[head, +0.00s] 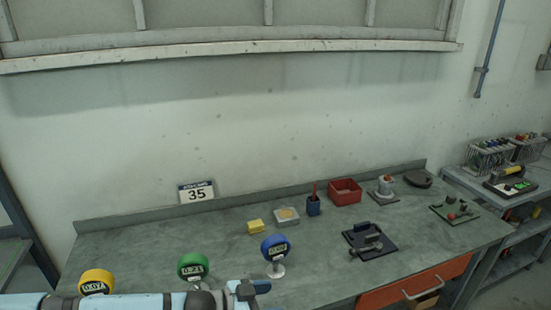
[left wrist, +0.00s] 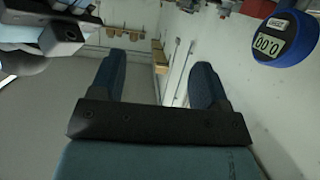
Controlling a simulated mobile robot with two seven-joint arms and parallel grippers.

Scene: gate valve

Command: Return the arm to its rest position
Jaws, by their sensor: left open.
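My left arm comes in from the left along the bottom of the head view, and its left gripper (head: 252,288) is at the bench's front side. In the left wrist view the left gripper (left wrist: 161,62) has its two blue fingers wide apart with nothing between them. A blue round gauge (head: 275,248) on a white stem stands just behind the gripper, apart from it as far as I can tell. This gauge also shows in the left wrist view (left wrist: 285,38), reading 0.00. A green gauge (head: 192,266) and a yellow gauge (head: 97,281) stand behind my forearm, which hides their lower parts.
A red drawer (head: 416,283) is in the bench front. A shelf stands at right.

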